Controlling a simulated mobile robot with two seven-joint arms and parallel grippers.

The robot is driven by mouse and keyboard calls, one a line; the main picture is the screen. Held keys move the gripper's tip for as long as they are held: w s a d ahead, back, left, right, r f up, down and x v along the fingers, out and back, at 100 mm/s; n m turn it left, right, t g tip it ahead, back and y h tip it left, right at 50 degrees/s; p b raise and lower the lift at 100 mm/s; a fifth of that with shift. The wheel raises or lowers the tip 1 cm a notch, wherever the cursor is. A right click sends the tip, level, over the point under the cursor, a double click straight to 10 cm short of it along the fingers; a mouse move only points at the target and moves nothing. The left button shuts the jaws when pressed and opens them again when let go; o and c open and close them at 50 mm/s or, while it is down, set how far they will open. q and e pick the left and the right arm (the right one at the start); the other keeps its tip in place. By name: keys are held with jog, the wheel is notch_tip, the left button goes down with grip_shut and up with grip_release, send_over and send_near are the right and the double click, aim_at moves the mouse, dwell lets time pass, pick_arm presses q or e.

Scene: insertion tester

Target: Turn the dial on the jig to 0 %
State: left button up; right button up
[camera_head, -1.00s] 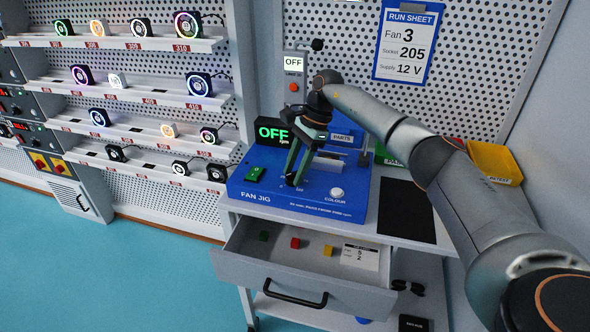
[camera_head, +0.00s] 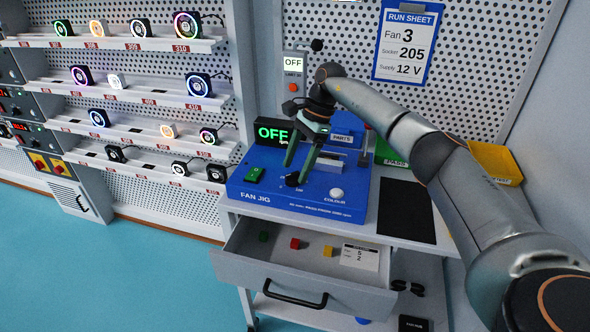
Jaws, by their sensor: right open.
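The blue fan jig (camera_head: 300,200) stands on the bench top, with a green "OFF" display (camera_head: 272,132) at its back. The black dial (camera_head: 292,180) sits near the middle of the jig's top, with small scale marks beside it that are too small to read fully. My right gripper (camera_head: 297,160) points down just above the dial. Its fingers are apart and empty, and they appear clear of the dial. A round white "COLOUR" knob (camera_head: 336,194) is to the right, and a green switch (camera_head: 257,172) is to the left. My left gripper does not show.
An open drawer (camera_head: 290,283) with small coloured blocks juts out below the jig. A black mat (camera_head: 406,212) lies to the right. A green "PASS" bin (camera_head: 391,157) and a yellow bin (camera_head: 492,160) stand behind. A run sheet (camera_head: 408,45) hangs on the pegboard.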

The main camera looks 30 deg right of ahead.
jog(key=v, duration=1)
jog(key=shift+d+r+p, duration=0.25)
jog(key=shift+r+p, duration=0.1)
jog(key=shift+p, duration=0.1)
jog(key=shift+s+a+f, duration=0.1)
